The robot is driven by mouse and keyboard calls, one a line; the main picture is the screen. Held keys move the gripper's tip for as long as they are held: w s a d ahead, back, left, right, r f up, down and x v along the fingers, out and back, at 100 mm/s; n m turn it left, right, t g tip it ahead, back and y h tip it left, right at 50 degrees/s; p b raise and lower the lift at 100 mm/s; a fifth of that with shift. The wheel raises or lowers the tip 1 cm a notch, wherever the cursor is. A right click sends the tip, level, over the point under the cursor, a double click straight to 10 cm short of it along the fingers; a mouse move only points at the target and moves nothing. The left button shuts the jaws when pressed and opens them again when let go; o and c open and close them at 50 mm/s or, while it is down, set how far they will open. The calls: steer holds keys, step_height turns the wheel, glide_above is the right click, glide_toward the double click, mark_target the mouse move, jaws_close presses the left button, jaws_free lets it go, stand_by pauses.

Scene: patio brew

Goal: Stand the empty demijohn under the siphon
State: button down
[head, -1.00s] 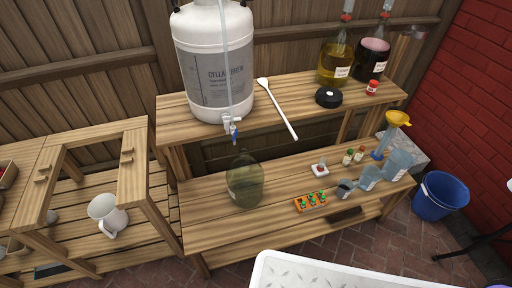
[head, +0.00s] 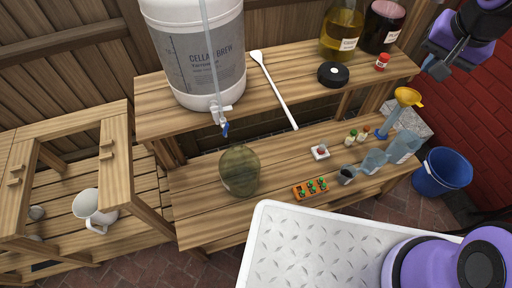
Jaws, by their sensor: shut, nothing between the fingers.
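The empty demijohn (head: 239,172), a green-tinted glass jug, stands upright on the lower bench shelf in the head view. It is below the tap (head: 222,118) with a blue lever on the white fermenter (head: 195,50). A clear siphon tube (head: 209,45) runs down the fermenter's front to the tap. From this steep angle I cannot tell if the jug is exactly under the outlet. My gripper (head: 437,66) is at the upper right, far from the demijohn, shut and empty.
A white spoon (head: 273,90), black lid (head: 333,74) and two filled demijohns (head: 342,30) share the upper shelf. A blue bucket (head: 440,172) is on the floor.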

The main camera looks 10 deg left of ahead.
steer(key=w+a+f+m+g+y, duration=0.1)
steer(key=w+a+f, duration=0.15)
steer(key=f, duration=0.45)
steer(key=w+a+f+m+y, duration=0.1)
steer(key=a+f+m, duration=0.15)
steer(key=f, duration=0.35)
steer(key=m+g+y, duration=0.1)
steer(key=m+y, duration=0.5)
steer(key=m, duration=0.7)
glide_toward(247, 156)
steer(key=d+r, duration=0.1)
steer(key=d, duration=0.4)
steer(key=x, duration=0.5)
steer(key=s+x, duration=0.1)
steer(key=x, duration=0.2)
steer(key=shift+a+f, duration=0.2)
steer(key=shift+a, duration=0.15)
steer(key=shift+w+a, duration=0.15)
steer(key=shift+a, duration=0.4)
steer(key=shift+w+a, duration=0.15)
steer(key=shift+a, duration=0.45)
steer(key=shift+w+a, duration=0.2)
steer(key=shift+a, duration=0.6)
